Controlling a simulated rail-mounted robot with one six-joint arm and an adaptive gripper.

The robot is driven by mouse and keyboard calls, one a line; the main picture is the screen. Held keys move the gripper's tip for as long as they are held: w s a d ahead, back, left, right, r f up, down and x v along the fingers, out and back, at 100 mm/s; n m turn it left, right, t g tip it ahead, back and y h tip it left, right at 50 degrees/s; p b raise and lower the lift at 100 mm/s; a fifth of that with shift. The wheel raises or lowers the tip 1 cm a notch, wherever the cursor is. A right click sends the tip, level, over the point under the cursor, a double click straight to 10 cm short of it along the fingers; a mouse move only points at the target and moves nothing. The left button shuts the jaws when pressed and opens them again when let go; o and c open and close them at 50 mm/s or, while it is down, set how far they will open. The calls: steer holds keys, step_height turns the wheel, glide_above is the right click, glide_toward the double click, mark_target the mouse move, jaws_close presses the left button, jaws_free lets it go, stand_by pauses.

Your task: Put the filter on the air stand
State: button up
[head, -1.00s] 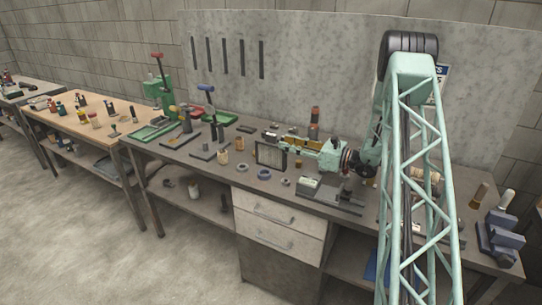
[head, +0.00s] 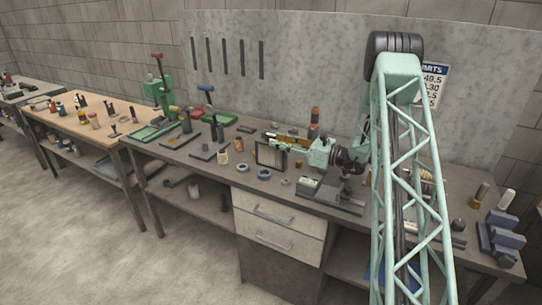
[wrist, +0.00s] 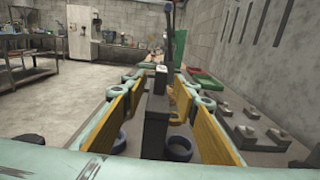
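A flat dark-framed panel with a pale face, likely the filter (head: 271,155), stands upright on the workbench (head: 160,155). My gripper (head: 283,143) is just right of and behind it, low over the bench. In the wrist view, a dark upright block (wrist: 156,125), likely the panel seen edge-on, stands ahead between the yellow-padded fingers of my gripper (wrist: 160,88). The fingers are apart, with a gap on each side of the block. I cannot tell which thing is the air stand.
A grey fixture (head: 340,189) and a small box (head: 309,185) lie right of the panel. A blue ring (head: 264,174) lies in front of it. A green press (head: 160,90) and a blue-topped tool (head: 207,100) stand left. A blue vise (head: 500,235) is far right.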

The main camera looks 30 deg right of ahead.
steer(key=shift+x, duration=2)
jaws_close()
